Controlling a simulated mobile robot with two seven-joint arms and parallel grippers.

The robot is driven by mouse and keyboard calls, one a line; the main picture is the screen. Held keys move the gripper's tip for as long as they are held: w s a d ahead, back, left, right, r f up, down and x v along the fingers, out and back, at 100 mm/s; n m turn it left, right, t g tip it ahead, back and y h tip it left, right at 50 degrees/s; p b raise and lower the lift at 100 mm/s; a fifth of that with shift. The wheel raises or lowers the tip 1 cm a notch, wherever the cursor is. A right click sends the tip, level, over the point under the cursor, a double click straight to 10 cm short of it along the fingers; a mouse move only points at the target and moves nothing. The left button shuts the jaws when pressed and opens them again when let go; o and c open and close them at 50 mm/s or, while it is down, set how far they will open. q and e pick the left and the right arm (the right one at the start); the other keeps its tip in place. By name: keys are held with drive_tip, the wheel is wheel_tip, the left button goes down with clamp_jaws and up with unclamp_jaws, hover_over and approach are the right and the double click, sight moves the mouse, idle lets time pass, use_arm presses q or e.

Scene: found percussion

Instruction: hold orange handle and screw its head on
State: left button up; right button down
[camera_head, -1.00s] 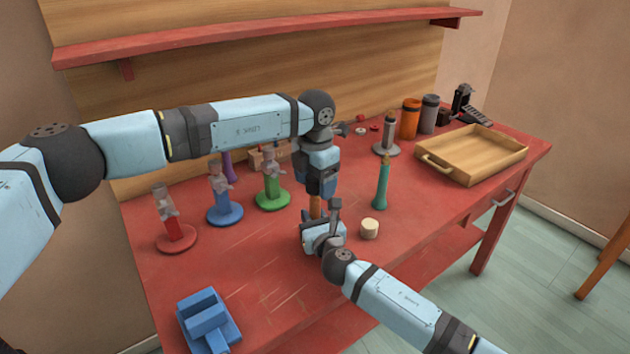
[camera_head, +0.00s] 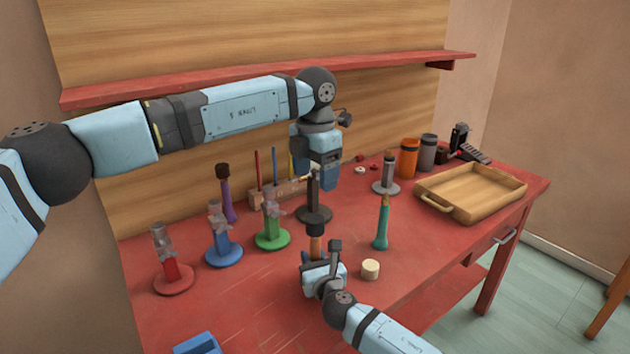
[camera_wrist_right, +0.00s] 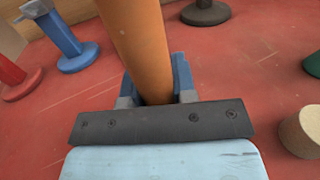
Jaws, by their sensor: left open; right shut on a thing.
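The orange handle (camera_head: 316,247) stands upright between the fingers of my right gripper (camera_head: 317,264), which is shut on it. In the right wrist view the orange handle (camera_wrist_right: 140,45) rises between the two blue fingers of the right gripper (camera_wrist_right: 155,90). A dark cylindrical head (camera_head: 315,229) sits on top of the handle in the head view; how tightly it is seated cannot be told. My left gripper (camera_head: 328,184) is open, above and apart from the head, in front of a dark stand.
The dark stand (camera_head: 314,215) is close behind the handle. Red (camera_head: 174,282), blue (camera_head: 224,254) and green (camera_head: 272,239) stands are to the left. A teal handle (camera_head: 382,228) and a pale cylinder (camera_head: 370,269) are to the right. A wooden tray (camera_head: 456,211) lies at the right.

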drive_tip(key=c, duration=0.8)
unclamp_jaws()
drive_tip(key=shift+c, duration=0.2)
drive_tip(key=p+v, duration=0.1)
drive_tip(key=v, duration=1.2)
drive_tip(key=shift+p, duration=0.4)
drive_tip(key=shift+s+d, duration=0.15)
drive_tip(key=shift+s, duration=0.3)
